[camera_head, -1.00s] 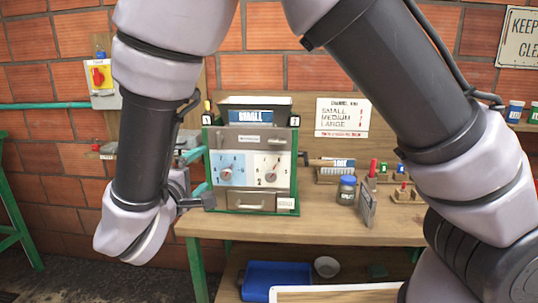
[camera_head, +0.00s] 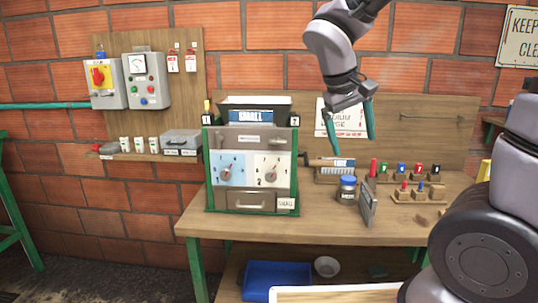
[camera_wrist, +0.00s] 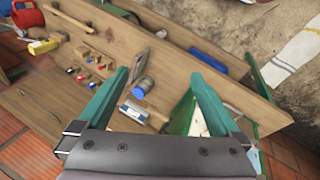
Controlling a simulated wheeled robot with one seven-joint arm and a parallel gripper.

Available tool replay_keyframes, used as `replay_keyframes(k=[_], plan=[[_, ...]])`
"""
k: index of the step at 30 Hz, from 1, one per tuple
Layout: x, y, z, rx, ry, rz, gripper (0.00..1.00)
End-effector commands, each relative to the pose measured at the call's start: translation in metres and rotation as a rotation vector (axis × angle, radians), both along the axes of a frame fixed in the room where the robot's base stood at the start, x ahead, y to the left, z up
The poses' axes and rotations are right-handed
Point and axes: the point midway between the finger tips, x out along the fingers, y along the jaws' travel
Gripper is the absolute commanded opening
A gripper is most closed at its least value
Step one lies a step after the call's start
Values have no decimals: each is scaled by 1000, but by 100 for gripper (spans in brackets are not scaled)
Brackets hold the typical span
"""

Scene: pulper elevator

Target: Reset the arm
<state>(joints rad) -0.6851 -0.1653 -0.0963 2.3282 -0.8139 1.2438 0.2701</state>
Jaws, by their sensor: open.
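My gripper (camera_head: 350,128) hangs in the air above the right half of the workbench, in front of the channel sign (camera_head: 352,119) on the backboard. Its two green fingers are spread apart with nothing between them. In the wrist view my gripper (camera_wrist: 155,92) also shows open, with the bench tilted beneath it. The green-framed machine (camera_head: 251,170) with two dials and a "SMALL" hopper (camera_head: 254,108) stands on the bench, left of my gripper. A blue-lidded jar (camera_head: 347,190) and a small upright plate (camera_head: 368,205) stand below my gripper, apart from it.
Pegs in wooden holders (camera_head: 417,192) stand on the bench's right side. A control board (camera_head: 155,85) with switch boxes hangs on the brick wall at left, above a small shelf (camera_head: 150,155). A blue tray (camera_head: 276,279) and a bowl (camera_head: 327,266) lie under the bench.

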Motion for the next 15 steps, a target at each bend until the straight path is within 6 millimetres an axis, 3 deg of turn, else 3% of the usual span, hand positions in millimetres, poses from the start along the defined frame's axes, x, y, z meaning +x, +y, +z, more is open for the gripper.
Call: replay_keyframes(k=[1,6,15], plan=[[-8,-15,9,90,-17,-65,100],[-32,-38,37,377,-117,-234,100],[-52,-56,83,679,-394,-408,100]])
